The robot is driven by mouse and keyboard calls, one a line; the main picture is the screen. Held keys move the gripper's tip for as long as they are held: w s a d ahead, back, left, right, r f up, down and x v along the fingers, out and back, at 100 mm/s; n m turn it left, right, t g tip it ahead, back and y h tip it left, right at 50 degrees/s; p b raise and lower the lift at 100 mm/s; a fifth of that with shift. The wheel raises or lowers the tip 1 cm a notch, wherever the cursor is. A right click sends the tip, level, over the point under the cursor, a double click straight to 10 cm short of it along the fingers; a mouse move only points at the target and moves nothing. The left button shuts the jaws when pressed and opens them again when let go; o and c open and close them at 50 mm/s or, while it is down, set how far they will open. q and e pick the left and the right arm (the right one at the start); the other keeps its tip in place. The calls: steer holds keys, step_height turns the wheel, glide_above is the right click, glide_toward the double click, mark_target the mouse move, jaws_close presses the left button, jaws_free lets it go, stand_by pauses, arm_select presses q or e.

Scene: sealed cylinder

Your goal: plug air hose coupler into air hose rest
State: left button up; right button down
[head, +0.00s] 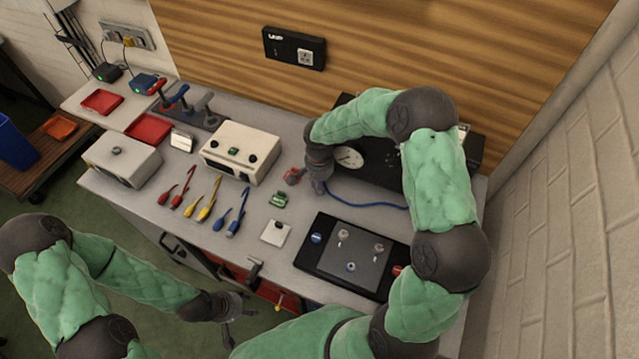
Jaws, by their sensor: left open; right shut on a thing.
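My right gripper (318,184) points down over the back middle of the bench, in front of the black unit with a round gauge. It is shut on the air hose coupler, which is mostly hidden by the fingers. A blue air hose (370,204) runs from the gripper to the right along the bench. A small red piece (292,176) is just left of the gripper; I cannot tell whether it is the hose rest or whether they touch. My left gripper (230,312) is open and empty, low in front of the bench's front edge.
A black panel with knobs (311,263) lies at the front right. A cream box (241,151), colored cables (204,207), a green part (278,199) and a white square (276,233) stand on the bench. The black gauge unit (381,165) is behind my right arm.

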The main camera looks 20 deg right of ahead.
steer(key=c, duration=0.9)
jaws_free()
steer(key=shift+c, duration=0.2)
step_height(320, 180, up, 12)
steer(key=shift+f, duration=0.15)
step_height(320, 180, down, 12)
steer(key=shift+r, duration=0.1)
stand_by(0.4)
